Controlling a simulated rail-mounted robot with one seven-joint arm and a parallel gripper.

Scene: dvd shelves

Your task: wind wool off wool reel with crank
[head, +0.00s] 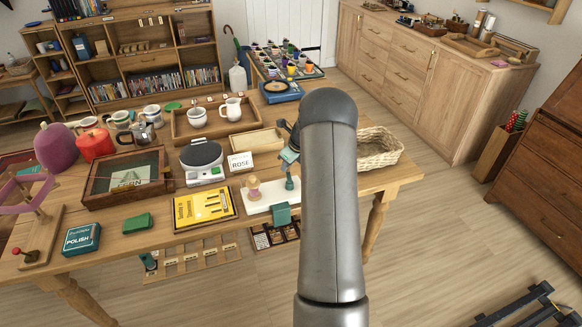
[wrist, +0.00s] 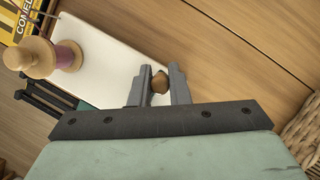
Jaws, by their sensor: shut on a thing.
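A wooden spool (head: 253,188) with a mauve-pink wound band stands upright on a white board near the front right of the table. The spool also shows in the wrist view (wrist: 50,58), to the left of my gripper (wrist: 158,88). My gripper is shut on a small round brown knob (wrist: 160,82), held between its grey fingertips over the end of the white board (wrist: 110,62). Whether the knob joins the spool's crank is hidden. At the far left stands a wooden stand (head: 38,240) with loops of pink wool and a red knob (head: 17,252).
A ROSE card (head: 241,162) and scale (head: 203,162) stand behind. A wicker basket (head: 378,148) is to the right.

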